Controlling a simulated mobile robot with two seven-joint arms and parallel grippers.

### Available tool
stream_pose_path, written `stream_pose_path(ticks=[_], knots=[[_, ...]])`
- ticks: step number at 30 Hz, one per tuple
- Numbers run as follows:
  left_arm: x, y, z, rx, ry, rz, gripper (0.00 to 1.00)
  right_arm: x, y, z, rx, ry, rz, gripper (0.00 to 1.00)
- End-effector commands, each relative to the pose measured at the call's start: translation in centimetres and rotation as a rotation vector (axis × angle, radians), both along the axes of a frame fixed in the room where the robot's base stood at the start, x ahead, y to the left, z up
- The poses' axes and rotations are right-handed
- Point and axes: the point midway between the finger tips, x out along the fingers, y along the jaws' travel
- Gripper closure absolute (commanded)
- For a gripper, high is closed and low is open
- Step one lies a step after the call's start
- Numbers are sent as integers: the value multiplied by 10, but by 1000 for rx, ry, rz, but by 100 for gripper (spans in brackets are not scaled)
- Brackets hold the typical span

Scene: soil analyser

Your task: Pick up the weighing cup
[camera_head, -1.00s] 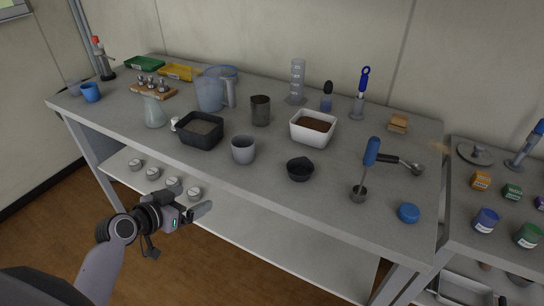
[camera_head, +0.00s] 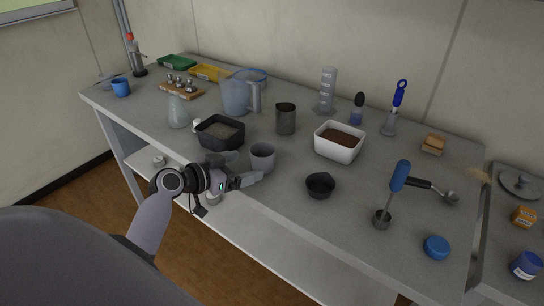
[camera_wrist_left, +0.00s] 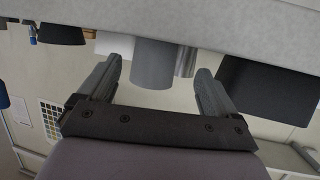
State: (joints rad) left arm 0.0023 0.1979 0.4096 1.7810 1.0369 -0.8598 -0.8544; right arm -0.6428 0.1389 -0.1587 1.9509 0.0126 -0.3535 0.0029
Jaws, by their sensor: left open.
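A plain grey cup (camera_head: 262,157), which I take for the weighing cup, stands upright near the front edge of the bench. My left gripper (camera_head: 248,172) is open and empty, just left of and in front of the cup at the bench edge. The left wrist view is upside down; there the grey cup (camera_wrist_left: 153,62) shows beyond and between the open fingers (camera_wrist_left: 156,85). I see a gap between cup and fingers, with no contact visible. My right gripper is not in view.
A black tray (camera_head: 204,139) of grey material stands left of the cup. A dark metal beaker (camera_head: 286,119) is behind, a white soil tub (camera_head: 328,152) at right, and a small black bowl (camera_head: 320,187) right and nearer. A strip of bench between cup and bowl is clear.

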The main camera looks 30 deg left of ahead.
Motion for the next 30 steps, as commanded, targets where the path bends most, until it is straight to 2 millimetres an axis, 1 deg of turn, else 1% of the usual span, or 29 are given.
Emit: stream_pose_path(ticks=[10,15,19,23,30], knots=[[25,-10,-5,-5,-1,-1,8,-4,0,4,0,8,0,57],[47,-21,-8,-7,0,-1,8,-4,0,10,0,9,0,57],[58,-23,-14,-4,0,0,8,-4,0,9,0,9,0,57],[64,-25,-17,-2,2,0,8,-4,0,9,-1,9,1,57],[65,-25,-17,-1,1,0,8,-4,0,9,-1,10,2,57]])
